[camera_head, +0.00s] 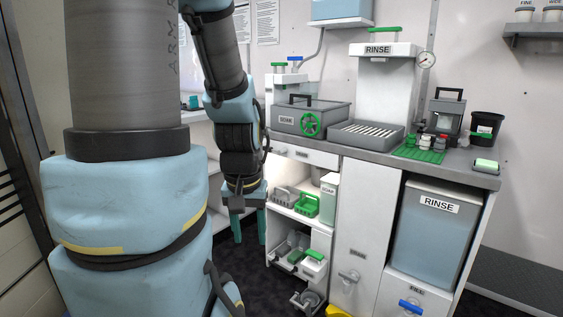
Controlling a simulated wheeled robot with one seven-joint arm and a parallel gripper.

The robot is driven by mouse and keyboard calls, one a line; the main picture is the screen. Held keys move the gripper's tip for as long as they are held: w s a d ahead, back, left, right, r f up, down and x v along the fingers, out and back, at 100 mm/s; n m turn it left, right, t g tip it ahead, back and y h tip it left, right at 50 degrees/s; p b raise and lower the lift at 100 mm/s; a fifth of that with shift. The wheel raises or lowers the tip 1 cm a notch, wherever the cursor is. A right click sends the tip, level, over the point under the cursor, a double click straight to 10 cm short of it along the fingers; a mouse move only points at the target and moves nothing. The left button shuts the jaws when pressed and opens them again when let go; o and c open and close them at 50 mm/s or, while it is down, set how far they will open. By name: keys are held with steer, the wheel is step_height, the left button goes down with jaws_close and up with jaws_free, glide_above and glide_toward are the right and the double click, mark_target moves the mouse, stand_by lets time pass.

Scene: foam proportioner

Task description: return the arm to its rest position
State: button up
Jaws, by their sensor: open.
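My arm fills the left of the view, with a large grey and pale-blue link close to the camera. The forearm hangs down beyond it to my gripper (249,232), which points down in front of the left end of the counter. Its two teal fingers are apart, with nothing visible between them. The gripper appears left of the open shelves, apart from them in the picture; the exact gap in depth cannot be told.
The grey counter (470,172) carries a lidded grey box (311,116), a ribbed tray (366,134) and small bottles on a green mat (420,154). Below are open shelves with green caddies (307,205) and a RINSE bin (433,240). A drawer (309,296) juts out near the floor.

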step_height(320, 180, up, 13)
steer(key=p, duration=1)
steer(key=shift+f, duration=0.2)
